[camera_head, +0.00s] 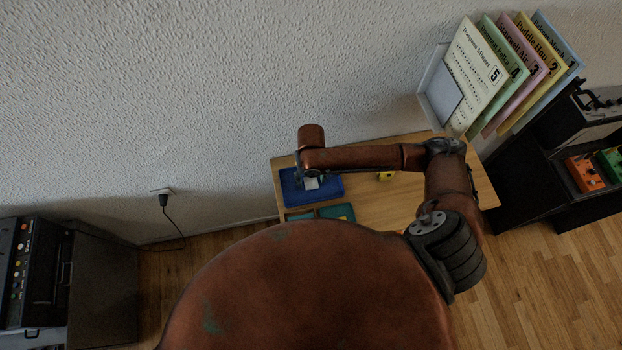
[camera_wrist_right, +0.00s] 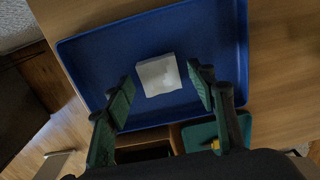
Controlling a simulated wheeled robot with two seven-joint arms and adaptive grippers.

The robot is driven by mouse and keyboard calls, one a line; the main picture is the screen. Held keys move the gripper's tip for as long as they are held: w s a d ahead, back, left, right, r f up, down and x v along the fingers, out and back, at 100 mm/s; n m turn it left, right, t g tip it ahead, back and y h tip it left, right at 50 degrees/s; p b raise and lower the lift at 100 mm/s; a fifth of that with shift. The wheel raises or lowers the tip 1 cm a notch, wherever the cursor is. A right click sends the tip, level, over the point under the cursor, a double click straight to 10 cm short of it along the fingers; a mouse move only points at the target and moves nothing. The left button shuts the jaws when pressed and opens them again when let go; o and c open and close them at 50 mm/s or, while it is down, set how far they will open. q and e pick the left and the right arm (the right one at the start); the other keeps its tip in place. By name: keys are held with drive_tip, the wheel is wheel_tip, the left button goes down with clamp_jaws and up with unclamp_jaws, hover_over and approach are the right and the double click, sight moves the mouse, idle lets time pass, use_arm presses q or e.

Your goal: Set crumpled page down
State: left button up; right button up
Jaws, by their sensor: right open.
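A small white crumpled page (camera_wrist_right: 158,75) lies in the blue tray (camera_wrist_right: 95,55), near its middle in the right wrist view. My right gripper (camera_wrist_right: 164,85) is open, with its two green-padded fingers apart on either side of the page's near part and no clear contact. In the head view the blue tray (camera_head: 327,187) is at the left end of the wooden table (camera_head: 390,210), and my right gripper (camera_head: 307,180) points down over it. The white page (camera_head: 312,183) shows just under it. My left gripper is out of view.
A green tray (camera_wrist_right: 240,130) sits beside the blue tray. A yellow item (camera_head: 386,176) is on the table near my forearm. A rack of coloured music sheets (camera_head: 485,75) stands at the back right. Pedals (camera_head: 585,172) are on a black cabinet at right.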

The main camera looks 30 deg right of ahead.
sight(311, 181)
wheel_tip(311, 181, up, 12)
drive_tip(key=p, duration=0.1)
drive_tip(key=shift+f, duration=0.1)
idle(0.6)
